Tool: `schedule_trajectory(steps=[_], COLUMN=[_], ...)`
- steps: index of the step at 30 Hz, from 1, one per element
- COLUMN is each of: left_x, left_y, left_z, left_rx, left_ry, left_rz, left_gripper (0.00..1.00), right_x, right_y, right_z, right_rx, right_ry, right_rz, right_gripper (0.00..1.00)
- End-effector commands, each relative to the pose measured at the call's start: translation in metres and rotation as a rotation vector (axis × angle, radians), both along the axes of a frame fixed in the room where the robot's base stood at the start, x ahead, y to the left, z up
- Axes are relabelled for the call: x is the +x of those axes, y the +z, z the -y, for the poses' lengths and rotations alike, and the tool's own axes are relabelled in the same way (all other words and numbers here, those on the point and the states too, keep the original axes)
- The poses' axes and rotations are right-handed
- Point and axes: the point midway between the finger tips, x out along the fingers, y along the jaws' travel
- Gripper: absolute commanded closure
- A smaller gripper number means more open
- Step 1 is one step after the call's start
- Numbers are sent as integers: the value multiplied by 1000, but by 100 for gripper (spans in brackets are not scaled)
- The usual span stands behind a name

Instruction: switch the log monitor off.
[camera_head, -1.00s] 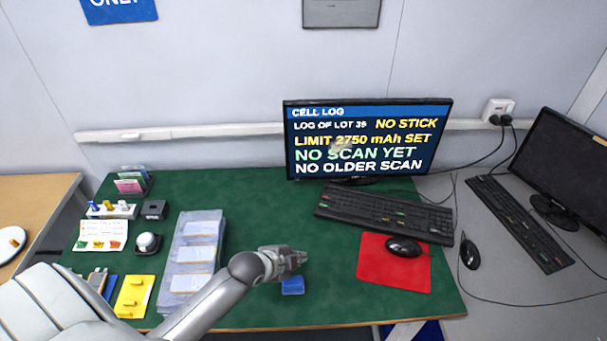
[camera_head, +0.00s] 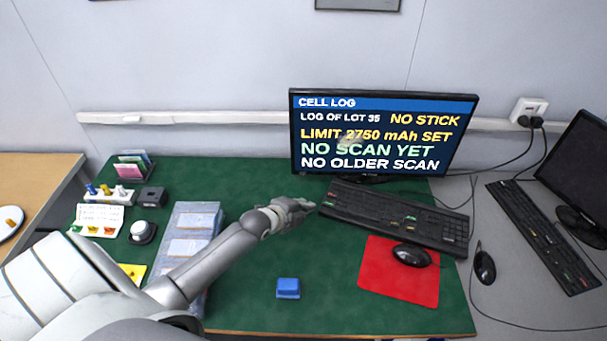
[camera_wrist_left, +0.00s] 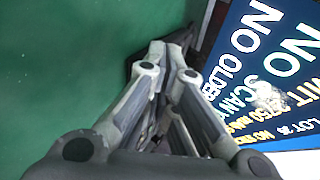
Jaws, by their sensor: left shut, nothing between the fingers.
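The log monitor (camera_head: 380,135) stands at the back of the green mat and is lit. It reads CELL LOG, NO STICK, NO SCAN YET and NO OLDER SCAN. My left gripper (camera_head: 309,206) is shut and empty, over the mat in front of the monitor's lower left, close to the left end of the keyboard (camera_head: 395,215). In the left wrist view the monitor (camera_wrist_left: 265,65) fills the right side, beyond the fingers (camera_wrist_left: 165,60). No power button can be made out. My right gripper is not in view.
A blue block (camera_head: 288,288) lies on the green mat (camera_head: 330,310). A mouse (camera_head: 411,255) sits on a red pad (camera_head: 375,285). Clear trays (camera_head: 190,235) stand at left. A second, dark monitor (camera_head: 580,165) stands at right. A wall socket (camera_head: 529,110) has cables plugged in.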

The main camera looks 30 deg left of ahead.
Motion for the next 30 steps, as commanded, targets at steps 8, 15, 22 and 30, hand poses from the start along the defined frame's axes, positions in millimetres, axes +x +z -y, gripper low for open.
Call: schedule_trajectory(steps=[8,15,22,30], left_x=[15,45,66,75], left_y=[-4,-5,-3,-1], left_z=[-9,-27,-40,-46], left_rx=[1,1,1,-1], left_ry=[2,1,0,0], left_rz=[2,2,1,-1], left_gripper=[100,100,100,100], right_x=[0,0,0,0], right_y=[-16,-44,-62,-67], right_z=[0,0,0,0], right_rx=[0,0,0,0], right_ry=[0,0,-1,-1], right_rz=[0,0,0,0], right_gripper=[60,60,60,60])
